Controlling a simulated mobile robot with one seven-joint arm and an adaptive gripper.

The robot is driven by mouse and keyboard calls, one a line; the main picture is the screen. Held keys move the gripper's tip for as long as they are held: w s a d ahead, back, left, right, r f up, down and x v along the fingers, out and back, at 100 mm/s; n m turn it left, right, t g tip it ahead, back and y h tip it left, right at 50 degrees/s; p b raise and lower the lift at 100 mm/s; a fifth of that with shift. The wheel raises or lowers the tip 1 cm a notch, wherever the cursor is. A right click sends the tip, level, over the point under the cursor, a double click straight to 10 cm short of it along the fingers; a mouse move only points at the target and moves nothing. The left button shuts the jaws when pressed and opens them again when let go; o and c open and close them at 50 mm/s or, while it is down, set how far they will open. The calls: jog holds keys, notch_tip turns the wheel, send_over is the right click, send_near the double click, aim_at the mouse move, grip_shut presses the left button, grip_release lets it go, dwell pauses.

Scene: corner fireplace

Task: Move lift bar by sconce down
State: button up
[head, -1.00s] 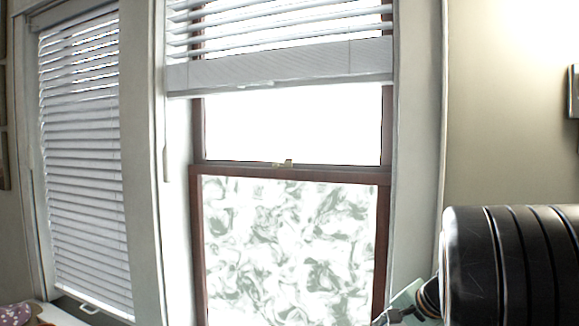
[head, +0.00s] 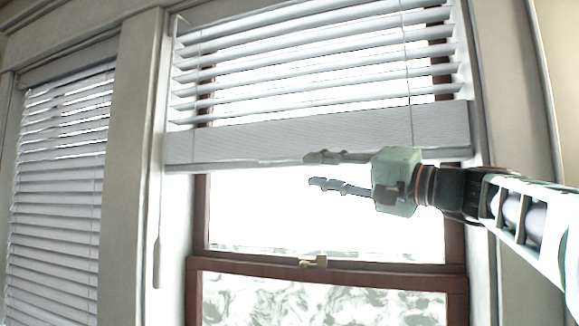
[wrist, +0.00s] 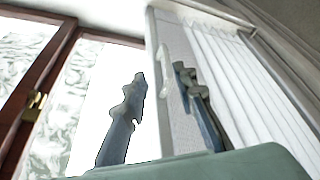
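The lift bar (head: 250,143) is the wide pale rail at the bottom of the raised blind on the right-hand window. It also shows in the wrist view (wrist: 170,50), running beside the slats. A small white tab (wrist: 163,72) hangs at its edge. My gripper (head: 312,170) is open and empty at the bar's lower edge, coming from the right. One finger overlaps the bar's lower edge in the head view, the other is below it. In the wrist view the tab appears between my fingers (wrist: 159,76); I cannot tell whether they touch it. The sconce is out of view.
Behind the fingers is the bright window pane with a dark red frame (head: 350,275) and a brass latch (head: 314,262). A second, lowered blind (head: 60,190) is at the left. A thin wand (head: 157,250) hangs left of the window.

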aim_at(285, 160)
jog(key=p+x, duration=0.1)
jog(key=x, duration=0.2)
jog(key=p+x, duration=0.2)
jog(key=x, duration=0.2)
jog(key=r+p+x, duration=0.1)
jog(key=x, duration=0.2)
jog(key=shift+w+a+r, duration=0.1)
jog(key=shift+a, duration=0.1)
jog(key=shift+c, duration=0.4)
grip_shut()
